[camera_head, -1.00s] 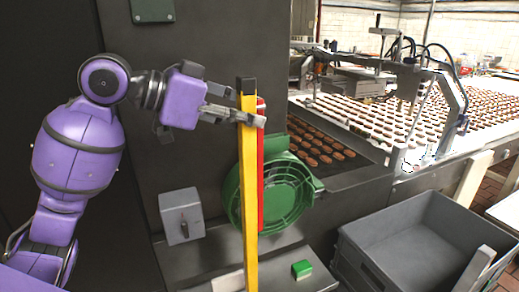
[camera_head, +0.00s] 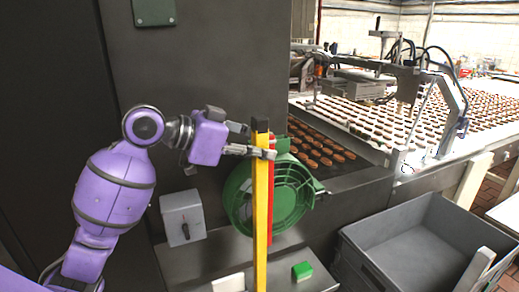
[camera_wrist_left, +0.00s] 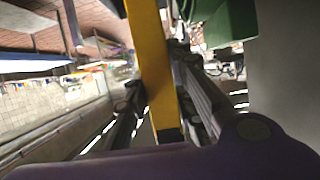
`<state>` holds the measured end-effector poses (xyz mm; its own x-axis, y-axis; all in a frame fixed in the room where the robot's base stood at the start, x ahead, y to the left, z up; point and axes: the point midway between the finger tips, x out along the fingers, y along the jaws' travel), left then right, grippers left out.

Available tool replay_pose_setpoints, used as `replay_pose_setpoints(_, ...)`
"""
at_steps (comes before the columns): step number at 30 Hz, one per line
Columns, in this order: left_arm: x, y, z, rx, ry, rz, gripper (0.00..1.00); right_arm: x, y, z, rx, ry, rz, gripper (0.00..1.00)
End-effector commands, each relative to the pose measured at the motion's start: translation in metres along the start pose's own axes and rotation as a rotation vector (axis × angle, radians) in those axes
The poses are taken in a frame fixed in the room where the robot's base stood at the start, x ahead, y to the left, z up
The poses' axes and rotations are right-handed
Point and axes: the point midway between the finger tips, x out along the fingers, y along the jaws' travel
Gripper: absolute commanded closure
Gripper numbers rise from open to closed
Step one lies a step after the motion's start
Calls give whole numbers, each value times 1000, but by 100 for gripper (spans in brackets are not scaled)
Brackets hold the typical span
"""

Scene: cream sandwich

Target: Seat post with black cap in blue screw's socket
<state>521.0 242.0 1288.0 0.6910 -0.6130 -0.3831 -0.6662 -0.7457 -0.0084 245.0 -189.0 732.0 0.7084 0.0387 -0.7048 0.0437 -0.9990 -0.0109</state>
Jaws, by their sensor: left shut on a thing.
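The long yellow post (camera_head: 261,205) stands roughly upright in the head view, its black cap (camera_head: 260,125) at the top. My left gripper (camera_head: 262,152) is shut on it just below the cap. In the left wrist view the yellow post (camera_wrist_left: 155,70) runs between the fingers (camera_wrist_left: 163,105), with a dark end near the palm. A shorter red strip (camera_head: 270,195) runs close along the post's right side. The post's lower end is beyond the bottom of the head view. I cannot make out a blue screw or its socket. My right gripper is not in view.
A round green guard (camera_head: 237,200) is behind the post. A grey switch box (camera_head: 182,217) is on the left, and a small green block (camera_head: 302,270) lies on the grey ledge. An open grey crate (camera_head: 380,270) stands at right. A conveyor of biscuits (camera_head: 340,112) is behind.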

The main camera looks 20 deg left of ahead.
Motion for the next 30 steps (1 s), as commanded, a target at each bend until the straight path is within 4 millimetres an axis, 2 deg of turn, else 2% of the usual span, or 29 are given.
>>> replay_pose_setpoints(6, 0, 0, 0, 1, 5, -1, 100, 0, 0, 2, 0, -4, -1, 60)
replay_pose_setpoints(7, 0, 0, 1, 0, 1, 0, 74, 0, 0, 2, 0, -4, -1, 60)
replay_pose_setpoints(11, 0, 0, 1, 0, 1, 0, 59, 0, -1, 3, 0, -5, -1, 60)
replay_pose_setpoints(20, 0, 0, 1, 0, 0, 1, 59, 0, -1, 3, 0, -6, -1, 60)
replay_pose_setpoints(23, -5, 0, 1, -1, -2, 0, 59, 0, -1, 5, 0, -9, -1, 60)
replay_pose_setpoints(26, -20, -1, 2, -1, -4, -2, 59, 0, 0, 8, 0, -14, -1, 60)
replay_pose_setpoints(30, -51, -1, 1, 0, -4, -4, 59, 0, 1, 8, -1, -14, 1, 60)
